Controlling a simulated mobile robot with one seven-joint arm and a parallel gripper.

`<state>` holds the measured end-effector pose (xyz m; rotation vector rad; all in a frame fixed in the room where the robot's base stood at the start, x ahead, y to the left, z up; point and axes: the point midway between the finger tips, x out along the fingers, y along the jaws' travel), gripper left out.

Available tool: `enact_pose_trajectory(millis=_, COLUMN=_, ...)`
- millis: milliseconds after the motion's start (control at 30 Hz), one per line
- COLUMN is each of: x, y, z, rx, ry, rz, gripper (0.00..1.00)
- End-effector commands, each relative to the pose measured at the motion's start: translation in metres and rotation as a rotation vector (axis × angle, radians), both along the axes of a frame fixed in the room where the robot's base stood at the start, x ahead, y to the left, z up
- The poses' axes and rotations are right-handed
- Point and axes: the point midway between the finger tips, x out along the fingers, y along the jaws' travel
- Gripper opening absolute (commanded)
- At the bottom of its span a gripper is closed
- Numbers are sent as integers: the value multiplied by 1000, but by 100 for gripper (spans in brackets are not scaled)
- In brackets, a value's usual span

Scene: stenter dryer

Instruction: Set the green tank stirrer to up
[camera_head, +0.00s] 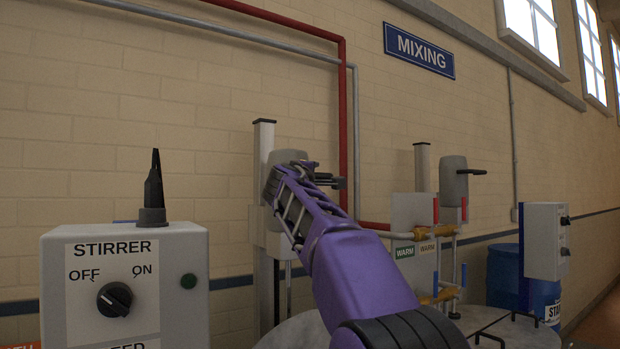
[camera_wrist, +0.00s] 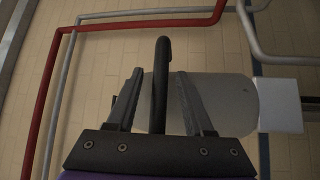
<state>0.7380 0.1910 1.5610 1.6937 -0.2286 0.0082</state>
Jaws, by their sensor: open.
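A grey stirrer head (camera_head: 286,158) sits on a pale upright column (camera_head: 264,135) above a round grey tank lid (camera_head: 300,332). My purple arm covers much of it. In the wrist view the grey head (camera_wrist: 225,100) lies behind and to the right of my gripper (camera_wrist: 160,75). A black bar-like handle (camera_wrist: 161,55) stands between the two open fingers, with a visible gap on each side. In the head view my gripper (camera_head: 318,176) is at the right side of the head. The tank's colour is not clear.
A second stirrer head (camera_head: 453,178) with a black handle stands further right. A STIRRER switch box (camera_head: 125,285) stands at the front left. Red and grey pipes (camera_head: 342,120) run along the wall. Pipes and WARM labels (camera_head: 404,252) stand right of my arm.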

Motion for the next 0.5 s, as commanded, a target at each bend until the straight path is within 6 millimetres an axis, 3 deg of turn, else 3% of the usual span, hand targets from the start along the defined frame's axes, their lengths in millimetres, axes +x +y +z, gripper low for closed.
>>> enact_pose_trajectory(millis=267, x=-33, y=6, z=-10, rx=1, ry=-3, rz=3, gripper=52)
enact_pose_trajectory(millis=500, x=-88, y=14, z=-18, rx=2, ry=-2, rz=5, gripper=52)
